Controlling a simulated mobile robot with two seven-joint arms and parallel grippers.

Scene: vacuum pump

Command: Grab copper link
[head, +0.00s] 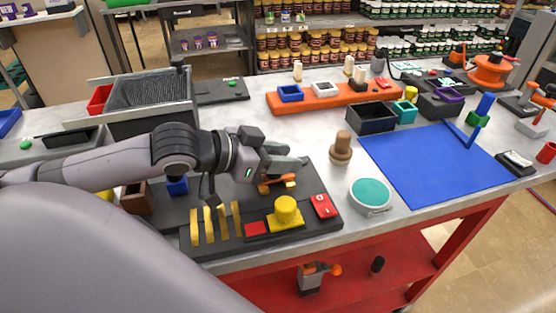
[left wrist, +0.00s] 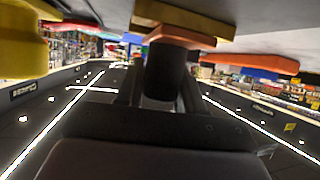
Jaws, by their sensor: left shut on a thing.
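The copper link (head: 272,181) is a small orange-copper piece over the black tray (head: 318,231), with a bit of yellow beside it. My left gripper (head: 284,168) reaches in from the left above the tray and is shut on the copper link; its fingers partly hide the link. In the left wrist view the copper link (left wrist: 182,38) shows at the fingertips, with a tan-yellow block (left wrist: 185,16) against it and a dark cylinder between the fingers. Whether the link touches the tray I cannot tell. My right gripper is not in view.
Upright yellow strips (head: 209,223), a yellow knobbed part (head: 286,213) and a red box (head: 323,206) stand close by on the tray. A wooden knob (head: 341,147) and a teal-topped round dish (head: 370,195) are to the right. The blue mat (head: 425,170) is mostly clear.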

